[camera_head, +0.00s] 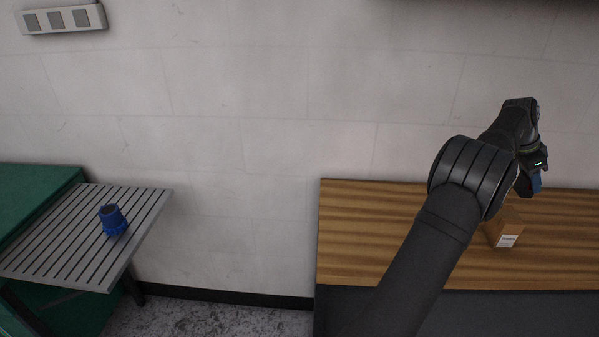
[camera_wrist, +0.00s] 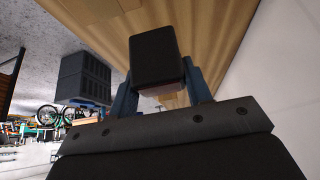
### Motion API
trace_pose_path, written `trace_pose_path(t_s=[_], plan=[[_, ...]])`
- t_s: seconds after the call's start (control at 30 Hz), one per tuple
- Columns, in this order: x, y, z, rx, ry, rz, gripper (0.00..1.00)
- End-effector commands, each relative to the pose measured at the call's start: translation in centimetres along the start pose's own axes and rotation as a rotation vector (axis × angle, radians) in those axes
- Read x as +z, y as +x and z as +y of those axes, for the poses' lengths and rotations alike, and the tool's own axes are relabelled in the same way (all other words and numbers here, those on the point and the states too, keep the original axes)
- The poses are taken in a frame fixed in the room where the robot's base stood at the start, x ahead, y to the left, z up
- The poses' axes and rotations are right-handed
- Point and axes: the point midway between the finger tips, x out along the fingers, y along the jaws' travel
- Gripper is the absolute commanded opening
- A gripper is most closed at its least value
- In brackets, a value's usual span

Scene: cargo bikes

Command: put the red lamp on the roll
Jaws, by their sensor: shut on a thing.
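My gripper (camera_head: 532,184) is raised above the right end of the wooden bench. In the wrist view its blue fingers (camera_wrist: 161,82) are shut on a small black block with a pinkish-red underside, which looks like the red lamp (camera_wrist: 156,48). I cannot make out a sure roll. A dark blue round piece (camera_head: 113,218) with a wider ribbed base stands on the grey slatted table (camera_head: 60,262) at left.
A small cardboard box (camera_head: 505,234) with a white label stands on the wooden bench (camera_head: 355,235) below my gripper, partly behind my arm. A floor gap separates the bench from the slatted table. A pale wall (camera_head: 270,90) rises behind. The bench's left part is clear.

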Motion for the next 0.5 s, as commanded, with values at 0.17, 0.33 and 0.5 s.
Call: trace_pose_path(t_s=[0.17,0.33,0.5], plan=[[5.4,-6.7,-5.8,-0.101,-0.17,0.002,0.21],[10.9,-13.0,-10.0,-0.194,-0.333,0.002,0.21],[16.9,-19.4,-13.1,-0.288,-0.498,0.001,0.21]])
